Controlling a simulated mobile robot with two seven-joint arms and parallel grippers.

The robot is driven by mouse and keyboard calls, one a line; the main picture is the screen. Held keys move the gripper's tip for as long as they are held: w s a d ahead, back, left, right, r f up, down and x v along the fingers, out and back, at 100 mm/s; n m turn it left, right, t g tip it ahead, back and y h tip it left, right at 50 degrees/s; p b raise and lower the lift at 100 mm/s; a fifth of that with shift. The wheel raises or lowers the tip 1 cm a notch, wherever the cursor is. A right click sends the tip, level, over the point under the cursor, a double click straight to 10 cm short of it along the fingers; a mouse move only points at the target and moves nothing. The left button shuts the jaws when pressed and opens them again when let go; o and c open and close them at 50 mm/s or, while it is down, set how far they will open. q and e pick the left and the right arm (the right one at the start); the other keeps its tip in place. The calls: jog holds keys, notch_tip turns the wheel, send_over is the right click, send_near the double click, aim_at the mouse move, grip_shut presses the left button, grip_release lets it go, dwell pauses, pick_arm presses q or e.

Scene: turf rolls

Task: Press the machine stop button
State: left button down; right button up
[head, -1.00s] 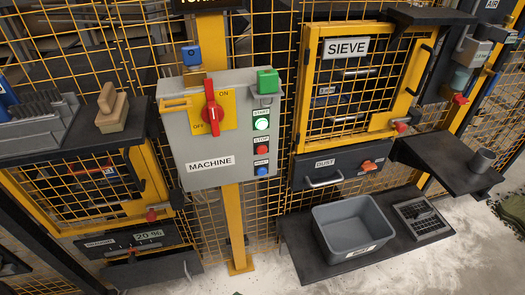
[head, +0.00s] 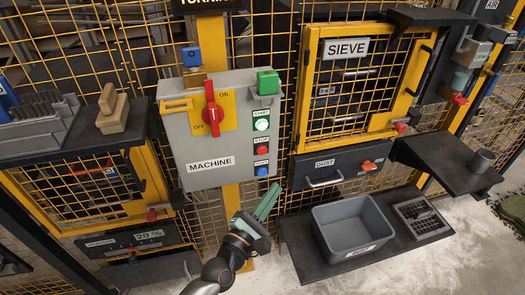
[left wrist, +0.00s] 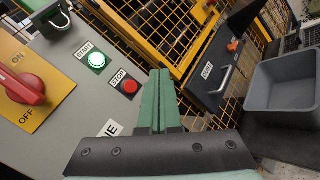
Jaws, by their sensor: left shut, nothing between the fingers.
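The grey machine control box (head: 215,150) hangs on a yellow post. The red stop button (head: 262,150) sits under the lit green start button (head: 261,125) and above a blue button (head: 262,171). In the left wrist view the stop button (left wrist: 130,86) shows just left of the fingertips. My left gripper (head: 276,186) is shut and empty, with its green fingers below and slightly right of the blue button, apart from the stop button. It also shows in the left wrist view (left wrist: 160,75). My right gripper is not in view.
The red rotary switch (head: 212,112) is on the box's left, with a green padlock (head: 267,80) at its upper right corner. A grey bin (head: 350,226) stands on a dark shelf at right. The sieve door (head: 352,85) and dust drawer (head: 335,168) are right of the box.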

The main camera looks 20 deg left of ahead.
aim_at(262, 150)
pick_arm(q)
jog(key=shift+w+a+r+n, duration=0.1)
jog(key=shift+w+r+n, duration=0.15)
jog(key=shift+r+n, duration=0.3)
jog(key=shift+f, duration=0.1)
jog(key=w+a+b, duration=0.2)
jog(key=w+a, duration=0.3)
jog(key=w, duration=0.2)
jog(key=shift+w+b, duration=0.15)
jog(key=shift+b, duration=0.2)
jog(key=shift+w, duration=0.1)
dwell(1.7)
jog(key=shift+w+a, duration=0.2)
jog(key=shift+w, duration=0.05)
